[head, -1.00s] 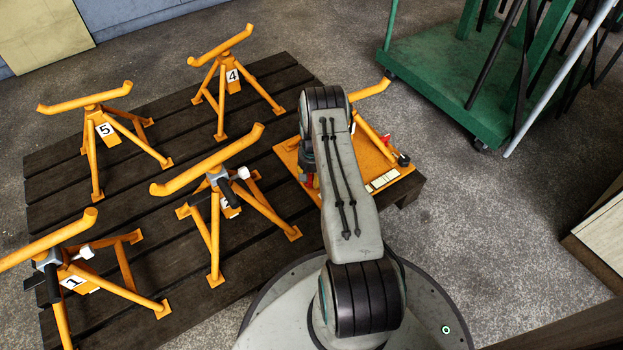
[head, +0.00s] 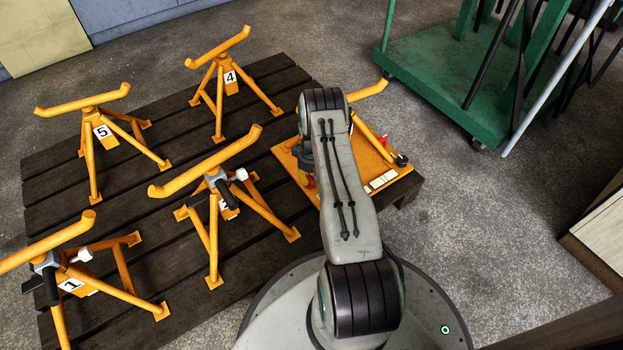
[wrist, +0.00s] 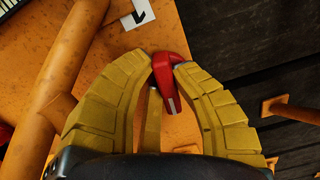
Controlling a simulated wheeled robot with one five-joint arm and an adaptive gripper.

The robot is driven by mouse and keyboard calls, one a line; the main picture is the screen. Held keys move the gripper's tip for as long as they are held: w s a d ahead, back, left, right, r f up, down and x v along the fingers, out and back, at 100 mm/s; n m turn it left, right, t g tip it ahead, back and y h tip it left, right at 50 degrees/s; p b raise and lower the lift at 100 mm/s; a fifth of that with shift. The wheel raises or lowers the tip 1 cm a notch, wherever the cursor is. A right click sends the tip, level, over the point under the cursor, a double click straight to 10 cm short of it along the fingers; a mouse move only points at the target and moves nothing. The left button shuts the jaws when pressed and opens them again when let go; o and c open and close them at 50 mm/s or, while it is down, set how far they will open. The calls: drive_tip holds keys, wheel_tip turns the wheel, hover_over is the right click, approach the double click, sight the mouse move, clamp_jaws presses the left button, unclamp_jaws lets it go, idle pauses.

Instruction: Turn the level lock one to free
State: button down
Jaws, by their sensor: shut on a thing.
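A red lever (wrist: 168,82) with a pale line on its end stands over an orange plate (wrist: 180,130) in the wrist view.
An orange tube (wrist: 60,75) rises left of my fingers. A green trolley (head: 440,80) stands back right.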

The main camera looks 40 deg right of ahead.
drive_tip(key=shift+f, duration=0.1)
drive_tip(key=c, duration=1)
unclamp_jaws()
